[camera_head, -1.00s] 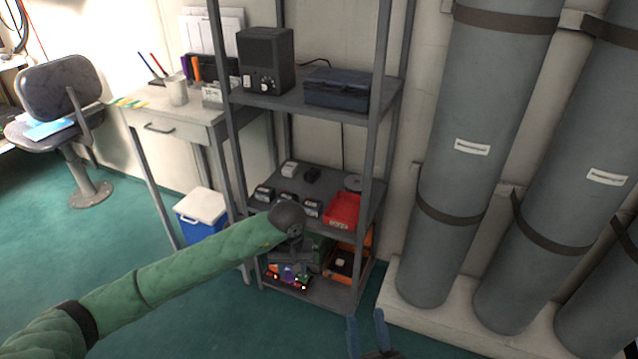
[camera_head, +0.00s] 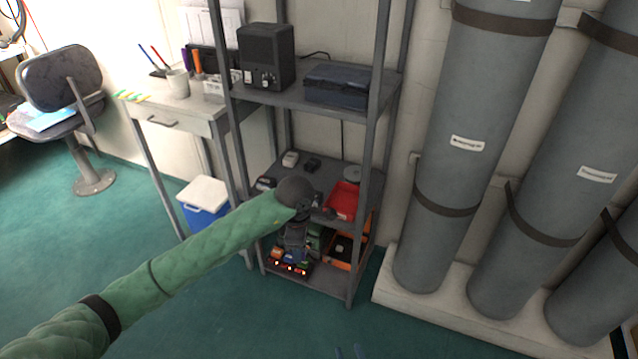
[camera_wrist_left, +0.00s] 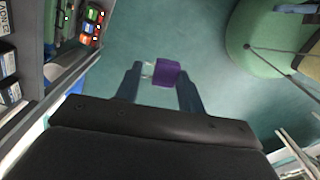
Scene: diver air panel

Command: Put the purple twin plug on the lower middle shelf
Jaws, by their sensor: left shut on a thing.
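The purple twin plug (camera_wrist_left: 168,73) sits between the two fingertips of my left gripper (camera_wrist_left: 160,85) in the left wrist view, with pale prongs showing on its left side. In the head view my left gripper (camera_head: 295,240) points down in front of the shelf rack, and the plug cannot be made out there. The shelf below the radio's shelf (camera_head: 328,182) holds a red tray (camera_head: 342,200) and several small dark and white items; my left wrist hides part of its front.
The bottom shelf holds an orange box (camera_head: 343,250) and a row of coloured items with lights (camera_head: 290,268). A radio (camera_head: 266,58) and a dark blue case (camera_head: 337,85) stand above. Rack posts flank the shelves. Grey cylinders (camera_head: 470,150) stand at the right.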

